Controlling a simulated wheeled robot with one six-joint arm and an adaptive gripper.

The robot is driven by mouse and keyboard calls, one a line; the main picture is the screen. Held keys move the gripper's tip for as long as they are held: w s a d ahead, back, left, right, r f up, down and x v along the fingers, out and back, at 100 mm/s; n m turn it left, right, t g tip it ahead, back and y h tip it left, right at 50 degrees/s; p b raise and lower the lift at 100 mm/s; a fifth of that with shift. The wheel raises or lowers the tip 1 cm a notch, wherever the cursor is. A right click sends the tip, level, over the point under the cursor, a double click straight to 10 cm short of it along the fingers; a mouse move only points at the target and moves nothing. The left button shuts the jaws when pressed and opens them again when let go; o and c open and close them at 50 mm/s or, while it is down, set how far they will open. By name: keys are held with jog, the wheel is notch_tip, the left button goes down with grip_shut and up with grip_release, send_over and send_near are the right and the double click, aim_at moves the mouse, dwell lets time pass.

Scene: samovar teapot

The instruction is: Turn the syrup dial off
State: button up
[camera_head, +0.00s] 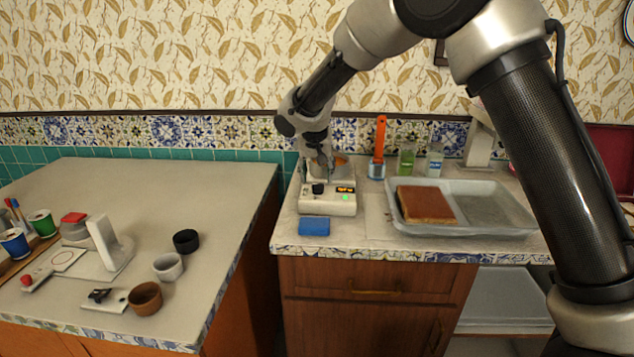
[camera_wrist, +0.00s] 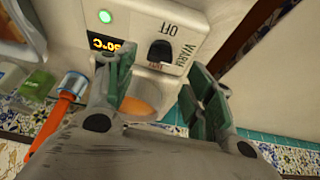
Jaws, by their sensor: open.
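The syrup warmer (camera_head: 325,208) is a cream unit on the right counter, with a black dial (camera_head: 318,188) on its front panel. In the wrist view the dial (camera_wrist: 160,51) sits among the labels OFF and WARM and a partly hidden red one; I cannot tell exactly where it points. An amber °C display (camera_wrist: 103,42) and a green light (camera_wrist: 105,17) are lit. My gripper (camera_wrist: 160,82) is open and empty, its green-padded fingers on either side of the dial's line but apart from it. In the head view my gripper (camera_head: 321,164) is above and behind the panel.
A blue sponge (camera_head: 314,226) lies in front of the warmer. An orange-handled tool (camera_head: 380,140), bottles (camera_head: 407,160) and a grey tray (camera_head: 480,208) with a brown slab (camera_head: 425,204) stand to the right. A gap separates the left counter (camera_head: 170,195), which holds several cups.

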aim_at(318, 185)
jog(key=shift+x, duration=2.35)
jog(key=c, duration=1)
